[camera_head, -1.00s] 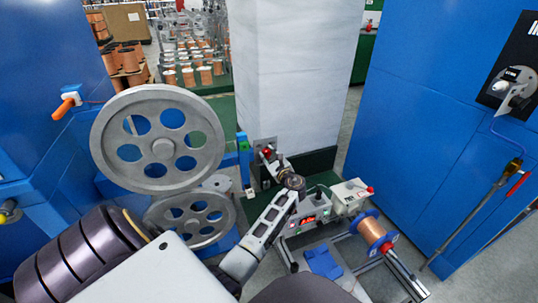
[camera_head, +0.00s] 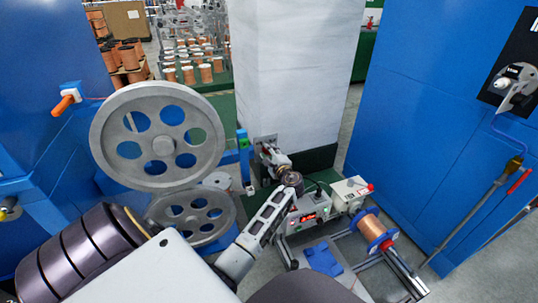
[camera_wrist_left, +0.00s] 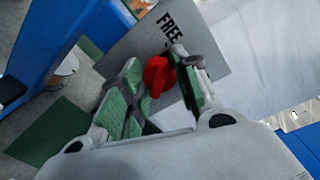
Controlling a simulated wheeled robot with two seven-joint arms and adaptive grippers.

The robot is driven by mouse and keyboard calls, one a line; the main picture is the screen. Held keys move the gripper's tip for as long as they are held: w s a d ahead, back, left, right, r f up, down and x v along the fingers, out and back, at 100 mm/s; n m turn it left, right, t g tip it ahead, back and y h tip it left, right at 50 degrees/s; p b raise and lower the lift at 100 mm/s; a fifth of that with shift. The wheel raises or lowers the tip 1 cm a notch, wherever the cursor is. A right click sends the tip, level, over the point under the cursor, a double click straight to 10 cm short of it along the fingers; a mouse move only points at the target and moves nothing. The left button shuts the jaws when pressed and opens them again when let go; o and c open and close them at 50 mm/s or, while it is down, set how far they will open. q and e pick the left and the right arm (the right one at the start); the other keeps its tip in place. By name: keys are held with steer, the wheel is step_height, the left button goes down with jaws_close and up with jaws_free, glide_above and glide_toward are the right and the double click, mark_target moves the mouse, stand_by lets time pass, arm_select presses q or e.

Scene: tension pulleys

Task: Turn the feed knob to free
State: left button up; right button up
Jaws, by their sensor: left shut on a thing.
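The feed knob is a red knob (camera_wrist_left: 157,76) in front of a grey plate (camera_wrist_left: 125,50) printed with the word FREE (camera_wrist_left: 169,32). In the head view the grey plate (camera_head: 263,142) is low on the white pillar. My left gripper (camera_head: 270,155) reaches it there and hides most of the knob. In the left wrist view my left gripper (camera_wrist_left: 155,62) has its green-padded fingers on either side of the red knob, shut on it. The knob's pointing direction relative to FREE is hard to tell. My right gripper is out of view.
The white pillar (camera_head: 285,70) stands behind the plate. A large grey spoked wheel (camera_head: 160,147) and a smaller one (camera_head: 190,211) stand to the left. A unit with a red display (camera_head: 308,217) and a copper spool (camera_head: 377,230) sit to the right. A blue cabinet (camera_head: 430,130) bounds the right side.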

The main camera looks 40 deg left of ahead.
arm_select(q)
steer(key=shift+f+n, duration=0.1)
steer(key=shift+n, duration=0.4)
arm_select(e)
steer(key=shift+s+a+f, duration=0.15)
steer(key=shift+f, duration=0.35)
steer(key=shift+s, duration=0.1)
arm_select(q)
steer(key=o, duration=1)
steer(key=shift+o, duration=0.2)
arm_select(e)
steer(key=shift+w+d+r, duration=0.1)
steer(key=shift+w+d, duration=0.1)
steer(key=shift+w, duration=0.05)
arm_select(q)
steer(key=f+v, duration=0.1)
steer(key=v, duration=1.1)
steer(key=shift+r, duration=0.5)
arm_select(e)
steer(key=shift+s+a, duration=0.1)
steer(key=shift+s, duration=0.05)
arm_select(q)
steer(key=shift+s, duration=0.1)
